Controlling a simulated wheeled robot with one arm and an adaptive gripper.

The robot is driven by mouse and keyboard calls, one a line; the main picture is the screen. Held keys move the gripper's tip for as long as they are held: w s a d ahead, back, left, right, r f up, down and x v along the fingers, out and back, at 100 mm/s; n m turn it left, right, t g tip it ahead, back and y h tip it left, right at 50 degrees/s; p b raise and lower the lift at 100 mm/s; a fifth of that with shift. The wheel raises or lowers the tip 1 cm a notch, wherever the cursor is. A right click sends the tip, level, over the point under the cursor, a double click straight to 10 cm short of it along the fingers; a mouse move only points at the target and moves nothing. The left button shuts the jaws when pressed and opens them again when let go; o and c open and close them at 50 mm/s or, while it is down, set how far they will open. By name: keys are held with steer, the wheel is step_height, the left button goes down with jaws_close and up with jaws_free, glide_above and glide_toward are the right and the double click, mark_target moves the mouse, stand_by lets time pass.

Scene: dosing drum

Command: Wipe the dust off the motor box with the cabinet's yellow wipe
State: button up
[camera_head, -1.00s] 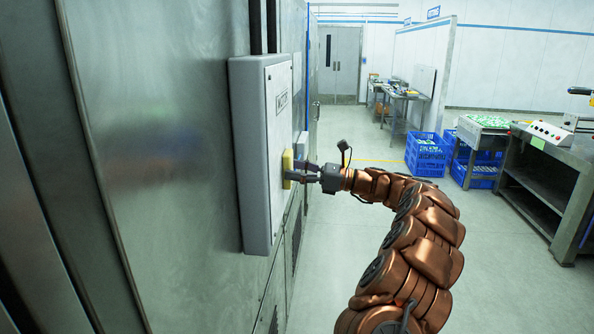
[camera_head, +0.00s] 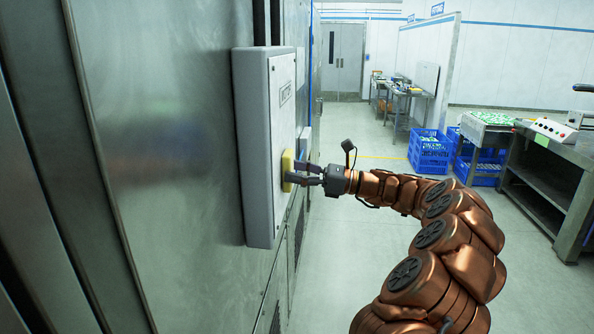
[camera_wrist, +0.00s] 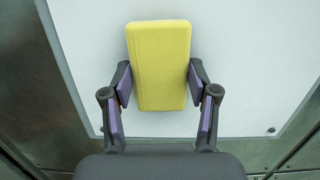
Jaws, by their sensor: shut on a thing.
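The motor box (camera_head: 258,150) is a light grey box with a pale front panel and a dark label, fixed to the steel wall on the left. Its pale panel also fills much of the wrist view (camera_wrist: 240,70). My gripper (camera_head: 303,177) is shut on the yellow wipe (camera_wrist: 160,65), a thick block held between its two purple-padded fingers. In the head view the wipe (camera_head: 287,170) is at the lower part of the box's front panel and seems to touch it. I cannot make out dust on the visible panel. The wipe hides the panel behind it.
Dark conduits (camera_head: 268,22) run up from the box top. Blue crates (camera_head: 430,152) and a bench with a control panel (camera_head: 550,130) stand to the right. A small table (camera_head: 400,92) is farther back. The floor (camera_head: 350,240) beside the box is clear.

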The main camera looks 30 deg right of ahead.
steer(key=shift+s+a, duration=0.1)
steer(key=shift+s, duration=0.05)
steer(key=shift+r+p+v, duration=0.15)
steer(key=shift+p+v, duration=0.3)
steer(key=shift+v, duration=0.3)
steer(key=shift+r+p+v, duration=0.2)
steer(key=shift+p+v, duration=0.25)
steer(key=shift+v, duration=0.25)
steer(key=shift+p+v, duration=0.65)
steer(key=shift+v, duration=0.95)
steer(key=shift+r, duration=0.1)
steer(key=p+v, duration=0.2)
steer(key=v, duration=0.1)
steer(key=shift+r, duration=0.3)
